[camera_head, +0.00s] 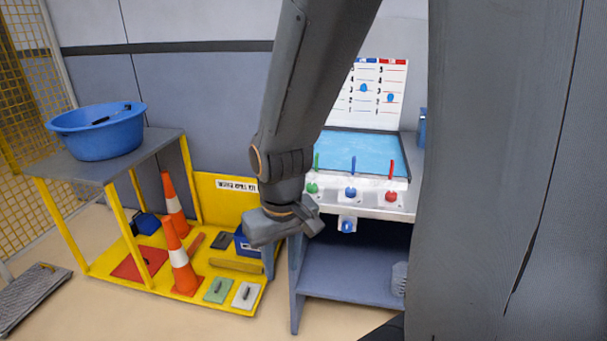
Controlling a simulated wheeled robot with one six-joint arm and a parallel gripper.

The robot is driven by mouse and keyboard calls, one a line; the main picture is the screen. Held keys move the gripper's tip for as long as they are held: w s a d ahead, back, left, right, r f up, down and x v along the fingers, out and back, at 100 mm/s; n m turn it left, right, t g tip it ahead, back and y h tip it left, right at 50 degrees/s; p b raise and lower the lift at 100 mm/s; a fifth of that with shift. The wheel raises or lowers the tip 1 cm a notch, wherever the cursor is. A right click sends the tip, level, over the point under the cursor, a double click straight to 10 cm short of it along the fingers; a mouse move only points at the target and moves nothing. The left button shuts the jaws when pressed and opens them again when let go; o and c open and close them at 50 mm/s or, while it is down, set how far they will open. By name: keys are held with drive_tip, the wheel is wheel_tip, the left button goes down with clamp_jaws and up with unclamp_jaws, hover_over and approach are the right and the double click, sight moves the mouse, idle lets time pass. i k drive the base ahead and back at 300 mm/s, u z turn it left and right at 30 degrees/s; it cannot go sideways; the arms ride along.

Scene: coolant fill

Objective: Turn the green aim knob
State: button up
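The green aim knob (312,187) sits at the left end of the pale front panel (372,206), below a thin upright green rod (316,161). A blue knob (350,194) and a red knob (391,196) are to its right, each below a rod of its own colour. My gripper (290,222) hangs in front, just left of and below the green knob in the picture. I see no contact with the knob. The fingertips are not clear from this angle, so whether they are open or shut cannot be told.
A blue basin (366,153) lies behind the rods, with a marked chart (382,90) behind it. Another blue knob (347,225) is mounted below the panel, above a grey shelf (345,283). Orange cones (179,264) stand on a yellow platform at left. My own dark structure blocks the right side.

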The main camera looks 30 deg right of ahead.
sight(311, 188)
drive_tip(key=z, duration=0.55)
drive_tip(key=i, duration=0.9)
drive_tip(key=z, duration=0.75)
